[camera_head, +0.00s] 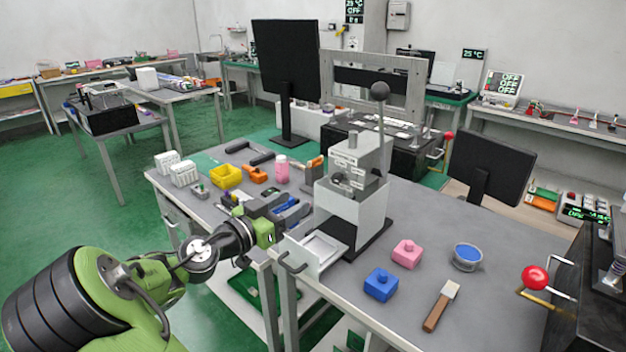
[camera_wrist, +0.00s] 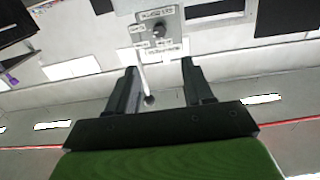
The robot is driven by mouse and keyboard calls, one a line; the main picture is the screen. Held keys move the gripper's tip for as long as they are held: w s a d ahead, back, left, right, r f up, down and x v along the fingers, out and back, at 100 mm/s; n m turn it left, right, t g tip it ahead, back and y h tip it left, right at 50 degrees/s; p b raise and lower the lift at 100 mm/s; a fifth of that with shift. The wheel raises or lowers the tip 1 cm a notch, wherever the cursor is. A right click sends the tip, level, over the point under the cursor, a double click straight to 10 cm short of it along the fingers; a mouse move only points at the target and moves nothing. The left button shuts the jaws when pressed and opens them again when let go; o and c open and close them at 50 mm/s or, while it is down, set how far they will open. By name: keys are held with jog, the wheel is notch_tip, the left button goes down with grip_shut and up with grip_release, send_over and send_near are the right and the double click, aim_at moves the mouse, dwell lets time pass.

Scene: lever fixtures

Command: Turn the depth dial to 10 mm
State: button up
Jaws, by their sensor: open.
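The depth dial is a small dark round knob on a grey panel with white labels. It shows in the wrist view (camera_wrist: 158,31), above and beyond my fingertips; the label text and its setting are too small to read. In the head view the panel (camera_head: 346,172) is on the front of the grey press-like machine (camera_head: 357,205). My gripper (camera_wrist: 160,72) is open and empty, its two dark fingers apart and pointing toward the panel without touching it. In the head view my green gripper (camera_head: 268,232) is left of the machine and lower than the panel.
A lever with a dark ball (camera_head: 380,91) rises from the machine. A metal tray (camera_head: 318,250) juts out at its front. A pink block (camera_head: 407,254), blue block (camera_head: 381,285), bowl (camera_head: 467,257) and brush (camera_head: 441,306) lie right. Several tools crowd the table's left.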

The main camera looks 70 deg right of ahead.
aim_at(334, 178)
jog(key=x, duration=1.4)
jog(key=shift+f, duration=0.1)
jog(key=shift+a, duration=0.1)
jog(key=shift+c, duration=0.3)
grip_shut()
